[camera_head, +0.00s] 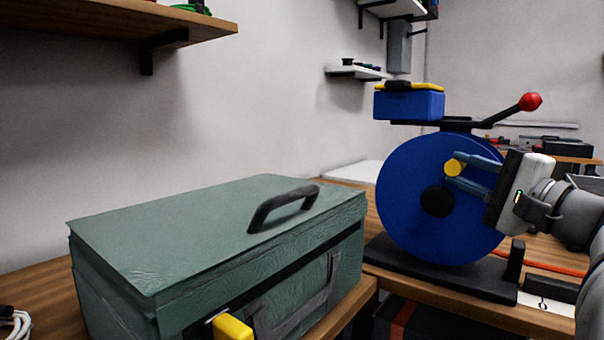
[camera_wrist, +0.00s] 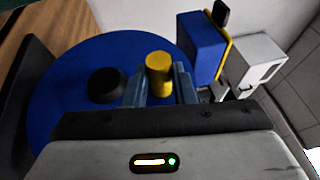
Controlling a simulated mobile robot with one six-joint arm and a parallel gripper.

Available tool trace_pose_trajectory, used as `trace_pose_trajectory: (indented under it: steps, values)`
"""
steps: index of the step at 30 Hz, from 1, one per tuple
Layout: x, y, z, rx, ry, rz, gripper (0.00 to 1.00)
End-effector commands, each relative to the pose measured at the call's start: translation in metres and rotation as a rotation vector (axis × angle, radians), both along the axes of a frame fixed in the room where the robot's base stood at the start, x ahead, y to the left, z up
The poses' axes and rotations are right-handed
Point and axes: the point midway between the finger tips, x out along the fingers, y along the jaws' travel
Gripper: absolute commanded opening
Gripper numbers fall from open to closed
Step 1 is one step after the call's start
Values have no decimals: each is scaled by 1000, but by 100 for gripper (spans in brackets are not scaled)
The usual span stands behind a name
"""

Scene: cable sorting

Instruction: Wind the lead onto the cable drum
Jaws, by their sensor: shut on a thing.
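The cable drum (camera_head: 410,212) is a large blue disc standing upright on a black base, with a black hub (camera_head: 437,201) at its middle. A yellow crank knob (camera_head: 453,167) sticks out from the disc above and right of the hub. My gripper (camera_head: 458,174) comes from the right and is shut on the yellow knob. In the wrist view the knob (camera_wrist: 158,72) sits between the two blue-grey fingers, with the blue disc (camera_wrist: 65,95) behind. An orange lead (camera_head: 555,268) lies on the bench to the right of the drum base; the rest of it is hidden.
A blue box with a yellow and black top (camera_head: 408,105) sits above the drum. A black lever with a red ball (camera_head: 530,102) points up right, near my gripper. A large green case (camera_head: 200,235) with a raised handle fills the left front. A wooden shelf (camera_head: 120,35) hangs upper left.

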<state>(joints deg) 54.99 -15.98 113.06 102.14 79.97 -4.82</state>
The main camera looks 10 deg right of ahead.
Motion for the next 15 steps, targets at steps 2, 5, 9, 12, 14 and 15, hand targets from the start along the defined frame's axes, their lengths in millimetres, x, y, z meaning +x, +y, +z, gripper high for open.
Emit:
trace_pose_trajectory:
  steps: [2, 5, 9, 12, 14, 15]
  values:
    - [-2, -1, -1, 2, -3, 2, 0]
    - [-3, -3, -1, 3, -4, -4, 0]
    - [-4, -5, -2, 3, -2, -8, 0]
    - [-4, -6, -2, 3, -1, -11, 0]
    - [-5, -6, -2, 2, -1, -13, 27]
    - [-5, -7, -2, 2, -1, -14, 30]
